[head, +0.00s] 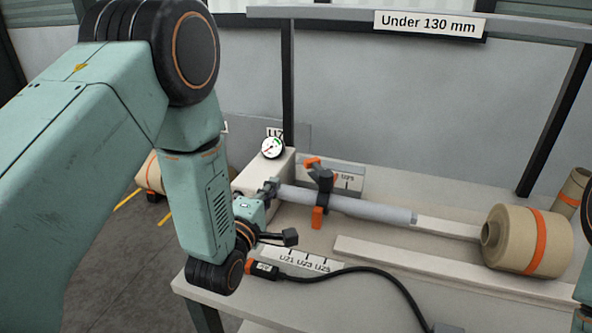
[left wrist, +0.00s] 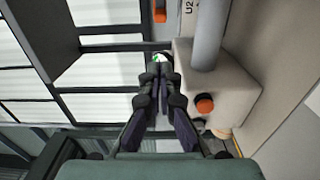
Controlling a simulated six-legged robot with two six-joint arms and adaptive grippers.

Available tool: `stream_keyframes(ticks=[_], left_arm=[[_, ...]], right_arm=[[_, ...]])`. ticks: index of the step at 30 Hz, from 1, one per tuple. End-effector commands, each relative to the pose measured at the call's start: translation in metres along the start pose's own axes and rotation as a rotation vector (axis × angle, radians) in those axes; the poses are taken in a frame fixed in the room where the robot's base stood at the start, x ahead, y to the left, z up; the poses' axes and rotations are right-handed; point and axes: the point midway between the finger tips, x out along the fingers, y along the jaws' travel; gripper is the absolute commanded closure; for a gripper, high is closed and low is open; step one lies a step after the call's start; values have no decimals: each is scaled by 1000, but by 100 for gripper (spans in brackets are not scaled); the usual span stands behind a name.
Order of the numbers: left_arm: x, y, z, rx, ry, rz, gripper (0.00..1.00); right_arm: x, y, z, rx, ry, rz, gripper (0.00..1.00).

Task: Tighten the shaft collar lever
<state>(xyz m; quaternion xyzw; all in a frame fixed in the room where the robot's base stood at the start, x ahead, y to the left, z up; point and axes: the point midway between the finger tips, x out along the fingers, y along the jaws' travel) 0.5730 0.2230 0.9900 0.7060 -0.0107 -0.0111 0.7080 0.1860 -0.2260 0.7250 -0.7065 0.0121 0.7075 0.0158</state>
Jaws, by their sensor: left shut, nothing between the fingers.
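The shaft collar (head: 325,181) is a dark ring around the grey shaft (head: 365,207), with an orange end above it and an orange tab (head: 318,217) hanging below. I cannot tell which orange part is the lever. My left gripper (head: 270,187) is shut and empty near the shaft's left end, left of the collar and apart from it. In the left wrist view its dark fingers (left wrist: 157,72) are together in front of the gauge, with the shaft (left wrist: 208,38) to their right. My right gripper is out of view.
A pressure gauge (head: 272,147) stands on the beige block at the shaft's left end. A kraft roll (head: 527,238) with an orange band lies at the right. A black hose (head: 375,275) with an orange-ended fitting runs along the bench front. An orange knob (left wrist: 204,103) shows on the block.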

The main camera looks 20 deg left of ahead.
Motion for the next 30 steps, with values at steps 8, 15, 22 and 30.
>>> stream_keyframes(ticks=[8, 15, 22, 30], left_arm=[[51, 0, 0, 0, -1, 2, 100], [76, 0, 20, 3, -3, 1, 100], [83, 0, 27, 0, -1, -1, 100], [83, 0, 27, 0, -1, -1, 100]], right_arm=[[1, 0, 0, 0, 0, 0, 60], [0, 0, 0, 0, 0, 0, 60], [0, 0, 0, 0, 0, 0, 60], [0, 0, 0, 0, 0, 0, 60]])
